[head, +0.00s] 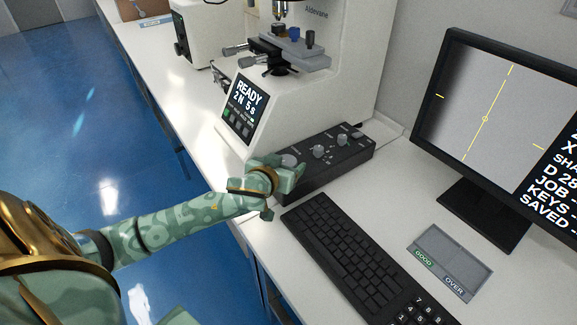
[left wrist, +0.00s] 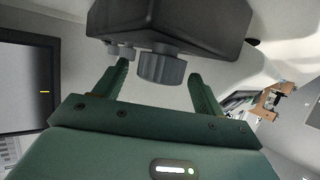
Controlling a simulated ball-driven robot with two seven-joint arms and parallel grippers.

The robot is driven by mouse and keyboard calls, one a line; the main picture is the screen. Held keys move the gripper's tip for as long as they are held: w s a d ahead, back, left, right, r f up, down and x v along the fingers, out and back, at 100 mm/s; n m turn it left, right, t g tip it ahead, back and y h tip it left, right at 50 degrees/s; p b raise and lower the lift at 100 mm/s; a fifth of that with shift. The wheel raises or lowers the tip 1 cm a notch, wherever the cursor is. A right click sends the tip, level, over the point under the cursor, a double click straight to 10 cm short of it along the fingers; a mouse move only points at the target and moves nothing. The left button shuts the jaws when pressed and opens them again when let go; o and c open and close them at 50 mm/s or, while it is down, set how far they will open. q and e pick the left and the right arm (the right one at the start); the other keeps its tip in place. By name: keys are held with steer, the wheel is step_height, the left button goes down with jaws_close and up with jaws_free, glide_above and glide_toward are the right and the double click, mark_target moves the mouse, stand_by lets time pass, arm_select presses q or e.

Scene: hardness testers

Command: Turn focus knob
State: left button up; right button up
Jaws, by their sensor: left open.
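A black control box (head: 330,163) with several grey knobs on top lies in front of the tester; I cannot read which knob is the focus knob. My left gripper (head: 290,174) is at the box's left end, beside the leftmost knob (head: 289,160), which it partly hides. In the left wrist view, a ribbed grey knob (left wrist: 162,67) on the dark box (left wrist: 170,22) stands between the open fingers of my left gripper (left wrist: 158,78), with a gap visible on each side. Another knob shows further left there. My right gripper is not in view.
The white hardness tester (head: 330,75) with its READY display (head: 242,107) stands behind the box. A keyboard (head: 345,250) lies close in front, a monitor (head: 490,130) stands right, and a GOOD/OVER tray (head: 450,262) lies between. The bench's left edge is near my arm.

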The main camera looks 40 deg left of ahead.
arm_select(q)
steer(key=shift+x, duration=1)
steer(key=shift+r, duration=0.1)
